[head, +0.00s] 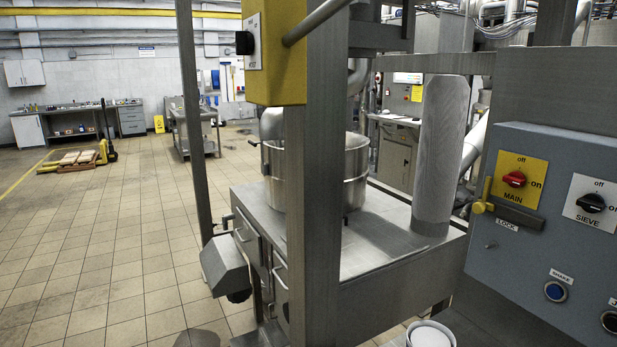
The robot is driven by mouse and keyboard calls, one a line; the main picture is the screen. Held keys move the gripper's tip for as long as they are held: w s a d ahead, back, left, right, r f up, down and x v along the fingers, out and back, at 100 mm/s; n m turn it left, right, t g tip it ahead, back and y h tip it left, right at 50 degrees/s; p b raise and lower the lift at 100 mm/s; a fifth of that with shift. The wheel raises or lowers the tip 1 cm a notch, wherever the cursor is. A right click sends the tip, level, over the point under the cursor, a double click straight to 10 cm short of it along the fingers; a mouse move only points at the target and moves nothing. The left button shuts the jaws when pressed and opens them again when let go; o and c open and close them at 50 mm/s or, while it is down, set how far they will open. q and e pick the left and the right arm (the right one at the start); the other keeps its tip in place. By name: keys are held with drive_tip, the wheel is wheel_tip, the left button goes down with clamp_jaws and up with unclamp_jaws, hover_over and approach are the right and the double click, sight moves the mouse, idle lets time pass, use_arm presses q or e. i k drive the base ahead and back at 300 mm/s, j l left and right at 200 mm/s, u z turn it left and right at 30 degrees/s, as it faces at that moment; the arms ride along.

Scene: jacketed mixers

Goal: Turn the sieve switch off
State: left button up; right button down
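The sieve switch (591,203) is a black rotary knob on a white plate marked "SIEVE", at the right of the head view. The plate has "off" above the knob and "on" to its right. The knob's grip lies roughly sideways, in line with "on" rather than "off"; its pointer is too small to read surely. It sits on a blue-grey control box (490,275), cut off by the right edge. Neither of my grippers is in view, and nothing touches the knob.
Left of the sieve switch is a red main switch (514,179) on a yellow plate, with a yellow-handled lock bar (520,215) below. A blue "SHAKE" button (555,291) is lower. A steel post (313,200) and steel frame stand left of the box. Open tiled floor (110,240) lies farther left.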

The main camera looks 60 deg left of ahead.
sight(591, 203)
drive_tip(key=j+u, duration=0.3)
drive_tip(key=u, duration=0.2)
drive_tip(key=j+u, duration=0.3)
drive_tip(key=u, duration=0.2)
drive_tip(key=i+j+u, duration=0.1)
drive_tip(key=j, duration=0.3)
drive_tip(key=i+j, duration=0.15)
drive_tip(key=j, duration=0.25)
drive_tip(key=i+j+u, duration=0.15)
drive_tip(key=j, duration=0.25)
drive_tip(key=i+j+u, duration=0.1)
drive_tip(key=j, duration=0.3)
drive_tip(key=z, duration=2.05)
